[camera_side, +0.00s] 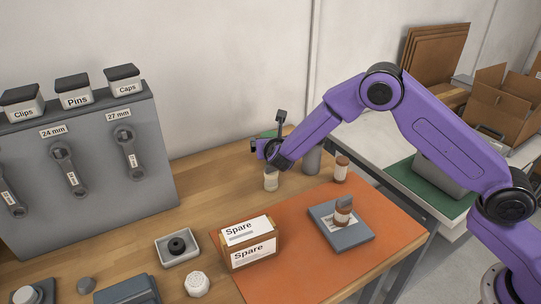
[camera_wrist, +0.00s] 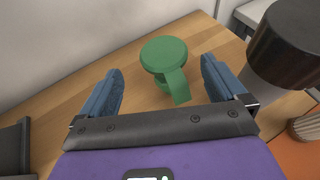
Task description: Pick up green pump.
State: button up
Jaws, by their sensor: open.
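The green pump (camera_wrist: 164,56) stands on the wooden table in the wrist view, with a round flat top and a spout pointing toward my gripper. My gripper (camera_wrist: 162,80) is open, with one blue finger on each side of the pump and bare table showing between. The fingers do not appear to touch it. In the side view a bit of green (camera_side: 268,134) shows behind my gripper (camera_side: 260,148); most of it is hidden by my wrist.
A grey cylinder with a dark top (camera_wrist: 288,45) stands close to the right finger. A Spare box (camera_side: 252,252) and grey block (camera_side: 350,240) are on the orange mat (camera_side: 300,275).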

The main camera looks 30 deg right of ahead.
jog(key=shift+d+x, duration=0.15)
jog(key=shift+x, duration=1.4)
jog(key=shift+d+x, duration=0.15)
jog(key=shift+x, duration=1.35)
jog(key=shift+s+r, duration=0.1)
jog(key=shift+r, duration=0.1)
jog(key=c, duration=1.4)
